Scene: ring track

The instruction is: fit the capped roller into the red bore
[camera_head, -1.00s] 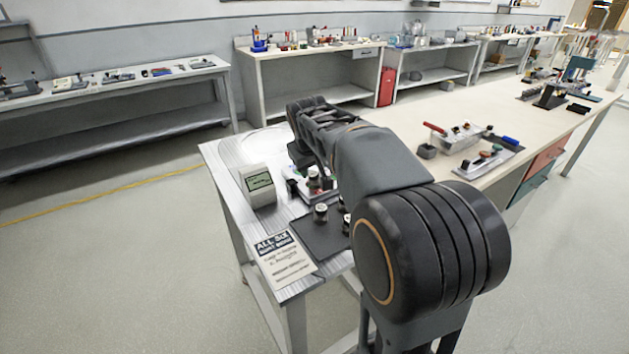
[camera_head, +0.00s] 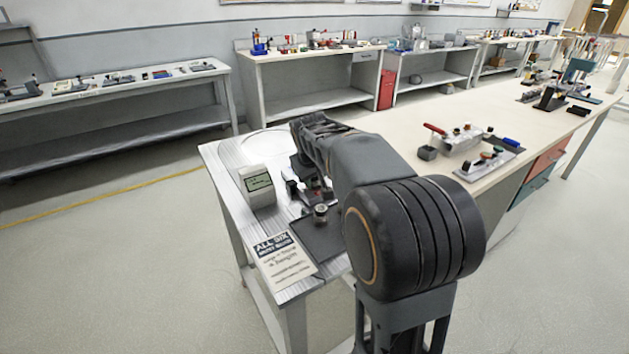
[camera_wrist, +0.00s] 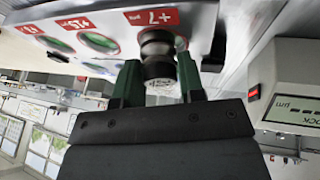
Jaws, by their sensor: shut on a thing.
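In the wrist view my gripper (camera_wrist: 158,76) has its two green fingers shut on the capped roller (camera_wrist: 158,52), which has a dark body and a pale end. The roller is right at the face of a white plate (camera_wrist: 120,10) with several green-looking round bores and red labels. It covers the spot beside the red "+7" label (camera_wrist: 151,18). I cannot tell whether it is inside a bore or only in front of it, nor which bore is the red one. In the head view my arm hides the gripper, and part of the bore block (camera_head: 312,190) shows beside it.
Another roller (camera_head: 321,212) stands on a dark mat (camera_head: 312,236) on the bench. A pale display box (camera_head: 257,186) stands left of the block, and also shows close at right in the wrist view (camera_wrist: 288,85). A printed card (camera_head: 285,260) lies at the front edge.

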